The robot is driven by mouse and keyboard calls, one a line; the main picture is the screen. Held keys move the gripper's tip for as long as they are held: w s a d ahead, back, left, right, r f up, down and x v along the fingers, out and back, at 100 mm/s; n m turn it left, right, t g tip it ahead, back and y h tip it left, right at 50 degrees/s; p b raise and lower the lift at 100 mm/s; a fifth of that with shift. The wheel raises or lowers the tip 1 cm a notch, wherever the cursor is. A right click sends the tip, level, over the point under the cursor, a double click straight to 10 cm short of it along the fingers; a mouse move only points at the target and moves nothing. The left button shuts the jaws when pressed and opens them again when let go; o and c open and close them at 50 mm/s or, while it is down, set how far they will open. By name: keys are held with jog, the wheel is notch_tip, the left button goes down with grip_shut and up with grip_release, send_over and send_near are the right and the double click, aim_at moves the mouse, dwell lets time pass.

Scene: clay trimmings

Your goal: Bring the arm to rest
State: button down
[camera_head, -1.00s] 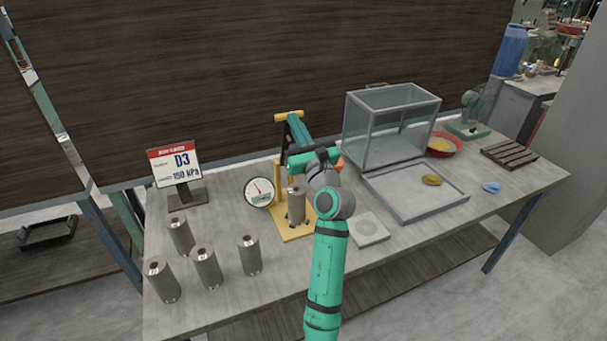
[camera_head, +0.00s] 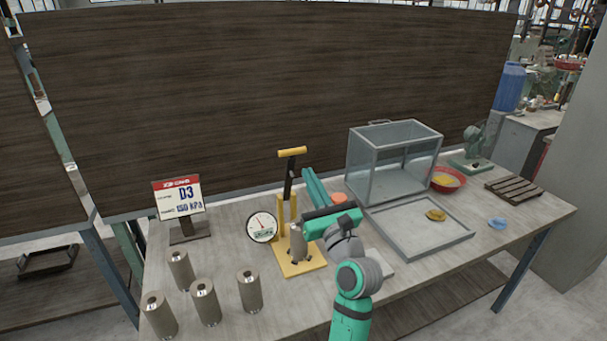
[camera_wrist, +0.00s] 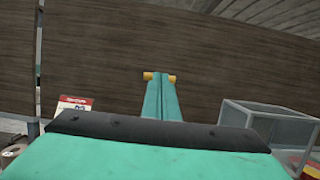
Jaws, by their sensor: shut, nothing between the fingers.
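My gripper (camera_head: 310,174) is shut and empty, with its two teal fingers side by side, pointing away over the table. In the wrist view the closed fingers (camera_wrist: 161,84) point at the dark wooden panel. The arm is bent above the table's front middle, just right of a yellow hand press (camera_head: 305,267). The press has a black lever with a yellow handle (camera_head: 292,152); the handle's ends also show behind the fingertips in the wrist view (camera_wrist: 148,76).
A round gauge (camera_head: 262,227) and a D3 sign (camera_head: 178,196) stand left, with several grey cylinders (camera_head: 205,302) in front. A glass case (camera_head: 393,160), grey tray (camera_head: 405,236), red bowl (camera_head: 448,178) and wooden rack (camera_head: 513,189) are right. The dark panel (camera_head: 260,90) stands behind.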

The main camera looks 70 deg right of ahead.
jog(key=shift+s+a+r, duration=0.2)
jog(key=shift+s+a, duration=0.3)
jog(key=shift+s, duration=0.2)
jog(key=shift+s+a+r, duration=0.2)
jog(key=shift+s+a, duration=0.25)
jog(key=shift+s, duration=0.25)
jog(key=w+a+f+t+y, duration=0.35)
jog(key=w+a+f, duration=0.35)
jog(key=w+a, duration=0.25)
jog(key=w+a+f+m+t+y, duration=0.1)
jog(key=a+f+m+y, duration=0.2)
jog(key=a, duration=0.6)
jog(key=w+a+f+m+t+y, duration=0.1)
jog(key=a+f+m+t+y, duration=0.3)
jog(key=a, duration=0.6)
jog(key=w+a+f+g+y, duration=0.1)
jog(key=a+f, duration=0.4)
jog(key=a, duration=0.4)
jog(key=s+a+f+m+g+y, duration=0.2)
jog(key=s+a+f+m+g, duration=0.1)
jog(key=s+a+f+m, duration=0.5)
jog(key=s+a+f+m+g+y, duration=0.1)
jog(key=s+a+f+m+g, duration=0.3)
jog(key=s+a+f+m, duration=0.4)
jog(key=s+a+m, duration=0.4)
jog(key=s+a, duration=0.1)
jog(key=shift+a+f+y, duration=0.35)
jog(key=shift+a+f, duration=0.05)
jog(key=shift+s+g, duration=0.1)
jog(key=shift+g, duration=0.15)
